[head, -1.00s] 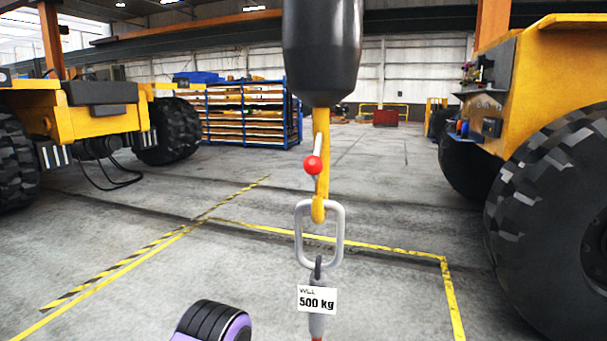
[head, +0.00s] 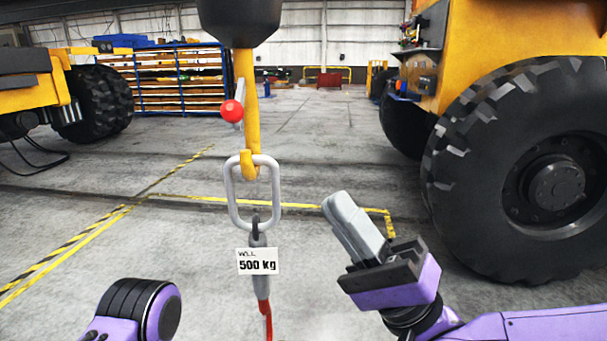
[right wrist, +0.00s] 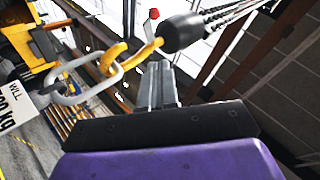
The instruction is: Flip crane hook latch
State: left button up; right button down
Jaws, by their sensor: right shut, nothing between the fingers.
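The yellow crane hook (head: 252,120) hangs from a black block (head: 240,18) left of centre in the head view. Its latch is a thin grey lever (head: 239,92) with a red ball (head: 231,111) on the hook's left side. A grey oblong ring (head: 277,195) hangs in the hook's bowl. My right gripper (head: 338,204) is shut and empty, right of the ring and apart from it. The right wrist view shows its fingers (right wrist: 157,75) with the hook (right wrist: 127,60) and red ball (right wrist: 154,14) beyond. My left gripper is out of view.
A white 500 kg tag (head: 258,261) hangs below the ring, with a red sling (head: 267,318) under it. A large black tyre (head: 490,170) of a yellow vehicle stands at right. A blue rack (head: 180,80) stands behind. Open floor surrounds the hook.

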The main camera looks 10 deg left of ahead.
aim_at(237, 103)
pick_arm(q)
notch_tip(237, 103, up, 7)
jog(key=p, duration=0.6)
pick_arm(e)
jog(key=a+r, duration=0.8)
jog(key=shift+w+a, duration=0.3)
jog(key=shift+a, duration=0.05)
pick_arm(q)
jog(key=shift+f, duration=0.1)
pick_arm(e)
jog(key=shift+r, duration=0.1)
jog(key=shift+a, duration=0.1)
